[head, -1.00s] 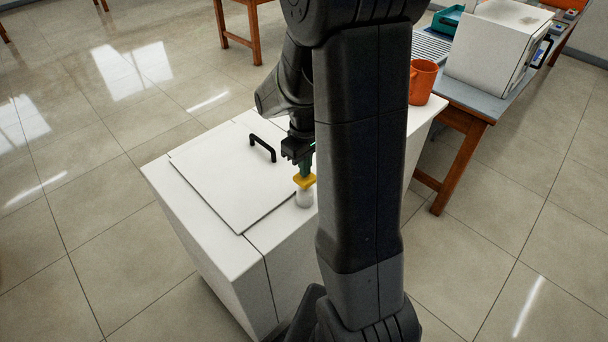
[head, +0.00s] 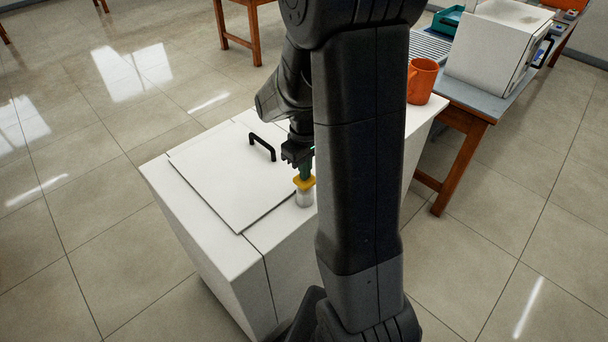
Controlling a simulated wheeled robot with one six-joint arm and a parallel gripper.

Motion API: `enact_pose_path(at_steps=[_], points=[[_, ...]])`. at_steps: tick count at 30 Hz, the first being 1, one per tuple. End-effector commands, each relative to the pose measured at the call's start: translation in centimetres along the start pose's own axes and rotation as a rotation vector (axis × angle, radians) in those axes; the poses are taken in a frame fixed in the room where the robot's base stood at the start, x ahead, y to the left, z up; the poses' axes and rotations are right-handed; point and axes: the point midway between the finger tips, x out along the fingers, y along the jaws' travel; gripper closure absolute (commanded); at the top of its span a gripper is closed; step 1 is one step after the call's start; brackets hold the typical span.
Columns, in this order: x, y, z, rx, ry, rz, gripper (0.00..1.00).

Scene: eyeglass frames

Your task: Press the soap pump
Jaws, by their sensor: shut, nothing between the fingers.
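The soap pump (head: 304,197) stands upright on the white cabinet top, a whitish bottle with a yellow head (head: 304,183). It is close to the left side of my arm's large dark link, which may hide part of it. The fingertips appear to touch the top of the head, though the small size makes exact contact hard to tell.
The white cabinet (head: 205,250) has a lid panel (head: 225,185) with a raised black handle (head: 262,147) left of my gripper. An orange mug (head: 422,82) stands at the far right end. A white box-shaped machine (head: 495,50) sits on a grey-topped table (head: 480,97).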

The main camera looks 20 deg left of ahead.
Motion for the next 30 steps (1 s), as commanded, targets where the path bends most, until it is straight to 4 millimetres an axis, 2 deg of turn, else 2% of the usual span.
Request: enact_pose_path(at_steps=[7,14,30], points=[[1.0,0.0,0.1,0.0,-0.002,-0.001,1.0],[0.7,0.0,0.1,0.0,-0.002,-0.001,1.0],[-3.0,0.0,0.0,0.0,-0.001,-0.001,1.0]])
